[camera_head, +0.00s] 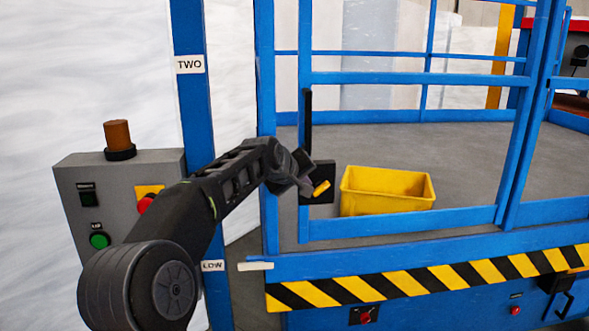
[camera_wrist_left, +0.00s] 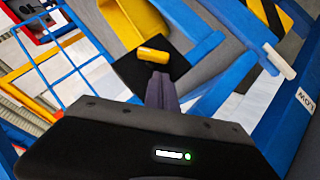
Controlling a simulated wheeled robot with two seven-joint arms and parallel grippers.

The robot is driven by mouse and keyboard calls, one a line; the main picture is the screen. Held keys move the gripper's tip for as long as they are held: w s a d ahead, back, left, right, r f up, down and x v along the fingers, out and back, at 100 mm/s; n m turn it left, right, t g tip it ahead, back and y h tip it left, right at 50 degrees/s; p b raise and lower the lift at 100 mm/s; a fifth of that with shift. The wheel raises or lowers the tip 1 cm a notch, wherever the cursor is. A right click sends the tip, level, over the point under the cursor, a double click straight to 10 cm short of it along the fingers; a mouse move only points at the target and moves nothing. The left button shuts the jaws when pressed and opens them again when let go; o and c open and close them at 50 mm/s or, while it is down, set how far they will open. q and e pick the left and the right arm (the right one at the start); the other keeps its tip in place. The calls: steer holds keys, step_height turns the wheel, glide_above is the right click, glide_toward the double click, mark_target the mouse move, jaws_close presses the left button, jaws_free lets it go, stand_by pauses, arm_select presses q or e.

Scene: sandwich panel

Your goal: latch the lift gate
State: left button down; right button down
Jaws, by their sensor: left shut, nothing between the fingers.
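The blue lift gate (camera_head: 400,231) stands at the front of the platform, beside a blue post (camera_head: 266,100). Whether it is fully closed against the post, I cannot tell. A black latch plate (camera_head: 326,170) with a yellow handle (camera_head: 321,188) is at the gate's left edge. In the left wrist view the yellow handle (camera_wrist_left: 153,54) lies across the black plate (camera_wrist_left: 140,78). My left gripper (camera_head: 306,187) is shut and empty, its tips (camera_wrist_left: 160,80) just at or beside the yellow handle; contact is unclear. My right gripper is not in view.
A yellow bin (camera_head: 388,191) stands on the platform floor behind the gate. A grey control box (camera_head: 120,200) with a red and a green button is at left. A blue post with TWO and LOW labels (camera_head: 190,64) stands beside it. A striped edge (camera_head: 430,277) runs below.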

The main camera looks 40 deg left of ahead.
arm_select(q)
steer(key=shift+w+d+f, duration=0.25)
steer(key=shift+d+f, duration=0.05)
steer(key=shift+f, duration=0.15)
steer(key=shift+w+d+f, duration=0.2)
steer(key=shift+d+f, duration=0.05)
steer(key=shift+f, duration=0.15)
